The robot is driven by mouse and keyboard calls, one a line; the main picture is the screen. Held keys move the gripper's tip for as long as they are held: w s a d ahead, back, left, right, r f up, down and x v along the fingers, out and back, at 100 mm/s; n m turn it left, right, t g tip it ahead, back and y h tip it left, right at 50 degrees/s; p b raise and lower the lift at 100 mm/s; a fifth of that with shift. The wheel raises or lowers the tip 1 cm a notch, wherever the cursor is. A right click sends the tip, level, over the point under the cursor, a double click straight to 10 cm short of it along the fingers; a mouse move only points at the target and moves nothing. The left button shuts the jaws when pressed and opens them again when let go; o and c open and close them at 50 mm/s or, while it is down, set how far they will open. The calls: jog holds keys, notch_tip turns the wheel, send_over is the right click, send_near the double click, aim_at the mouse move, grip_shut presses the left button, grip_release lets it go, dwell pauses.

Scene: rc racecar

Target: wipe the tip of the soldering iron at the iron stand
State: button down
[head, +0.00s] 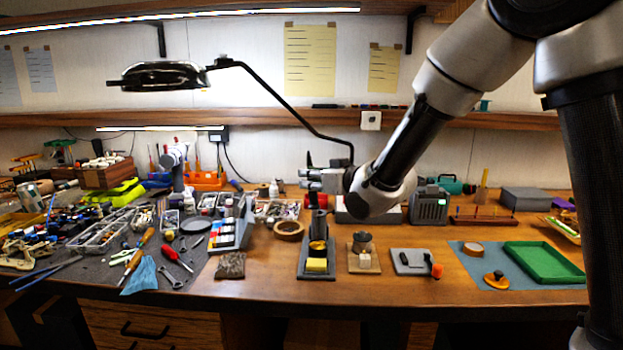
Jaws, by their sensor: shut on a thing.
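The iron stand (303,268) is a dark base at the front middle of the bench. A yellow sponge (316,265) lies at its front, with a round brass-coloured cleaner (317,247) behind it. My gripper (308,180) is above and behind the stand, pointing left. It is shut on a dark, upright, slim thing, which looks like the soldering iron (313,200). Below it a dark cylinder (319,222) stands above the brass cleaner; I cannot tell whether it is part of the iron or of the stand. The iron's tip cannot be made out.
A tape roll (289,229) lies left of the stand. A small wooden block with a metal cup (363,257) and a grey pad (410,262) sit to the right. Tools crowd the left; a green tray (543,264) lies right.

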jog(key=shift+f, duration=0.35)
dwell(1.4)
dwell(0.7)
